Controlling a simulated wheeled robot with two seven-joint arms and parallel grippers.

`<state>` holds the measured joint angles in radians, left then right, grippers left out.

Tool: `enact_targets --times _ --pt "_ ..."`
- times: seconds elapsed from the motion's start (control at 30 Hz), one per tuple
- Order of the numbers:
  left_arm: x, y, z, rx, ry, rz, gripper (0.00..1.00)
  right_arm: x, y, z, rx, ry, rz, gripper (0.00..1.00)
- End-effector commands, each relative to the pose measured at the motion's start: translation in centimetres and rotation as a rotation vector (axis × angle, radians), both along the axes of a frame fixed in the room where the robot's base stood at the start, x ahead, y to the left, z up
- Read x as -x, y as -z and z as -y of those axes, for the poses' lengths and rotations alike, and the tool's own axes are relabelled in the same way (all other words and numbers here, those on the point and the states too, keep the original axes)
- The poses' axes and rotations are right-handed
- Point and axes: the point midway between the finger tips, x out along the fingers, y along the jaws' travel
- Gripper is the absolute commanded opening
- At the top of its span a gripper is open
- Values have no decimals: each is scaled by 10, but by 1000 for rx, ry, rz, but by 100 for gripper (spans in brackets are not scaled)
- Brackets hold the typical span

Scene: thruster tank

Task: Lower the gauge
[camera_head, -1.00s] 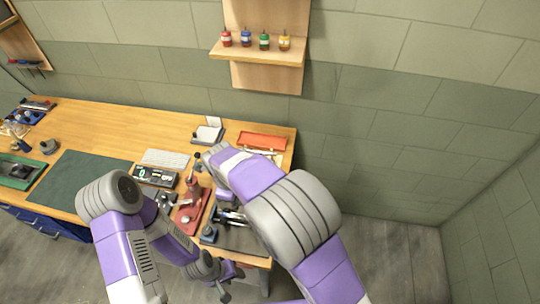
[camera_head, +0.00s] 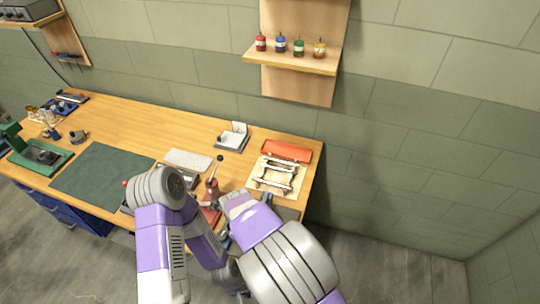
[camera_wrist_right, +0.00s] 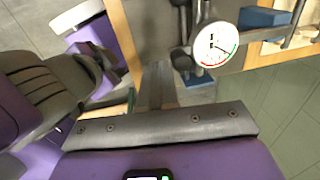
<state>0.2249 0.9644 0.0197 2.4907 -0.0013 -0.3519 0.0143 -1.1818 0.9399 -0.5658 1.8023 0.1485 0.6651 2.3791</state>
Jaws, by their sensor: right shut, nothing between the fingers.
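The gauge (camera_wrist_right: 215,42) shows in the right wrist view as a round white dial with dark marks and a red and green rim. It is beside a grey metal post at the upper right. My right gripper (camera_wrist_right: 157,72) is shut and empty, with its fingers below and left of the dial, apart from it in the picture. In the head view my right arm hides the gauge and the right gripper. My left arm reaches toward the bench front, but its gripper is hidden or outside the frame.
A shelf with small bottles (camera_head: 292,58) hangs above. Free floor lies right of the bench.

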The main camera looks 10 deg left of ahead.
Motion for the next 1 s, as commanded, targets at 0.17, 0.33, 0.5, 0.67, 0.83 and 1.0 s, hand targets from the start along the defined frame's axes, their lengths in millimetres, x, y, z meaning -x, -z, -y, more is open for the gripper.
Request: enact_targets --times 0.17,0.33,0.5,0.67,0.83,1.0 --pt "0 0 0 0 0 0 46 0 1 0 0 0 0 0" --pt "0 0 0 0 0 0 46 0 1 0 0 0 0 0" --pt "0 0 0 0 0 0 46 0 -1 0 -1 0 1 0" --pt "0 -2 0 0 0 0 46 2 -20 -2 -3 -2 4 0" --pt "0 -4 0 0 0 0 46 7 -50 -2 -4 -1 3 0" --pt "0 -6 0 0 0 0 46 9 -69 -2 -2 0 2 0"
